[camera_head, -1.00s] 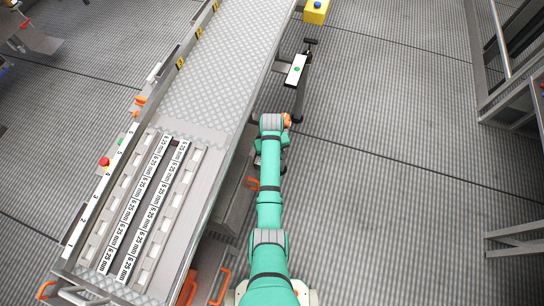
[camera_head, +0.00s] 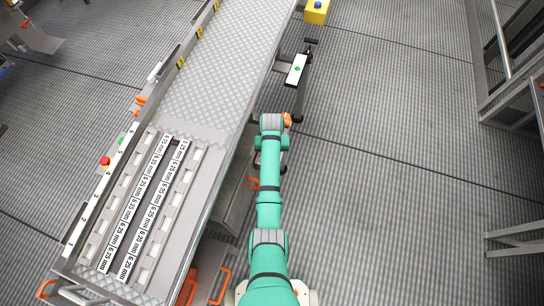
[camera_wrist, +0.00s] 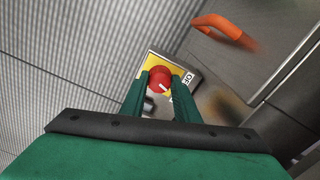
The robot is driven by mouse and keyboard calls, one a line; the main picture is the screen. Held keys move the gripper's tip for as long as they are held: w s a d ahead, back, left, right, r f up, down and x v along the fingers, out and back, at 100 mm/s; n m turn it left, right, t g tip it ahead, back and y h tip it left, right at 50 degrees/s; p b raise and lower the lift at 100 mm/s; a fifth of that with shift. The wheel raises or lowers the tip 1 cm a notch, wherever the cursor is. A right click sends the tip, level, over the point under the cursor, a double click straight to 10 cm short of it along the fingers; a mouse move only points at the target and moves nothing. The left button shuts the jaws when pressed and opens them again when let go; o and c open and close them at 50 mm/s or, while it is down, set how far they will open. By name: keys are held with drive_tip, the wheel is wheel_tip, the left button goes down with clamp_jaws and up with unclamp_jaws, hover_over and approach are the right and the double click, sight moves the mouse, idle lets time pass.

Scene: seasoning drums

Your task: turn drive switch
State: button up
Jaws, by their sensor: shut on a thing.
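The drive switch (camera_wrist: 159,78) shows in the wrist view as a red round knob with a pale pointer mark. It sits on a yellow and white plate (camera_wrist: 148,62) with black lettering, partly hidden by my fingers. My gripper (camera_wrist: 160,88) has its two green fingers on either side of the red knob and is shut on it. In the head view my green arm reaches forward along the right side of the conveyor, and the arm hides the switch and my fingers there.
An orange handle (camera_wrist: 218,25) sits on a metal panel right of the switch. The conveyor (camera_head: 205,90) with rows of labelled strips runs along my arm's left. A white box with a green button (camera_head: 296,69) is ahead. Open grated floor (camera_head: 400,120) lies to the right.

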drive_tip(key=m, duration=0.4)
drive_tip(key=shift+m, duration=0.3)
drive_tip(key=shift+a+m, duration=0.1)
drive_tip(key=shift+m, duration=1.8)
drive_tip(key=o, duration=1)
drive_tip(key=shift+o, duration=0.2)
drive_tip(key=shift+a, duration=0.1)
wheel_tip(320, 180, up, 11)
drive_tip(key=shift+f, duration=0.15)
drive_tip(key=shift+w, duration=0.1)
